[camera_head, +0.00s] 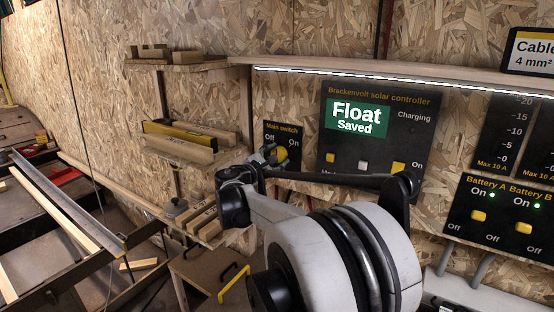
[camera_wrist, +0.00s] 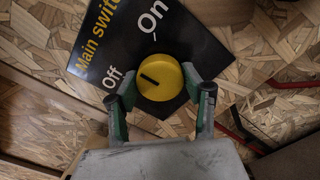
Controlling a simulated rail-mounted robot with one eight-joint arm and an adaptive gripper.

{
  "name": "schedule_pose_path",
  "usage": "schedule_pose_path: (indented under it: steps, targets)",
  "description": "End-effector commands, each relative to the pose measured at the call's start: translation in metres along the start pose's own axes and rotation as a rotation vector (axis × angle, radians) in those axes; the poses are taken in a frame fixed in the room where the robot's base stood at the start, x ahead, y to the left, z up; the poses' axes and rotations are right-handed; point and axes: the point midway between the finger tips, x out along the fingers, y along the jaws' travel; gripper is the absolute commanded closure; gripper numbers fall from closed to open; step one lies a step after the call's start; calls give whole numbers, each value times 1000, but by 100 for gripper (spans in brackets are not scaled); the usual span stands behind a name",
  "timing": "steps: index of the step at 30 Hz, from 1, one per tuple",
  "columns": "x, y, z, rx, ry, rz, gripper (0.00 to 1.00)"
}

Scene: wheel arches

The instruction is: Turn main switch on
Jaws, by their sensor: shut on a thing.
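The main switch is a round yellow knob (camera_wrist: 163,82) on a black panel (camera_wrist: 140,40) marked Off and On. The knob's short dark mark points left in the wrist view, on the side of the Off label and away from On. My gripper (camera_wrist: 158,88) has one finger on each side of the knob and is shut on it. In the head view, my gripper (camera_head: 264,156) is at the panel (camera_head: 283,130), and the knob (camera_head: 281,153) is partly covered by it.
The solar controller (camera_head: 400,125) right of the switch shows "Float Saved" on a green screen. A battery panel (camera_head: 500,240) with two yellow knobs and green lights is farther right. Shelves (camera_head: 185,150) holding a level and wood pieces stand left of the switch.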

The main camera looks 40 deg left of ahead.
Motion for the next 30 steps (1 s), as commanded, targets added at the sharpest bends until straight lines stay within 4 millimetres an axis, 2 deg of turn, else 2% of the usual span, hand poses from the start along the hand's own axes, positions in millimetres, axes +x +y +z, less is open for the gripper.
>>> schedule_pose_path:
  steps: [18,30]
  targets:
    - [0,-1,-1,564,0,-1,83]
    - [0,-1,-1,785,0,-1,83]
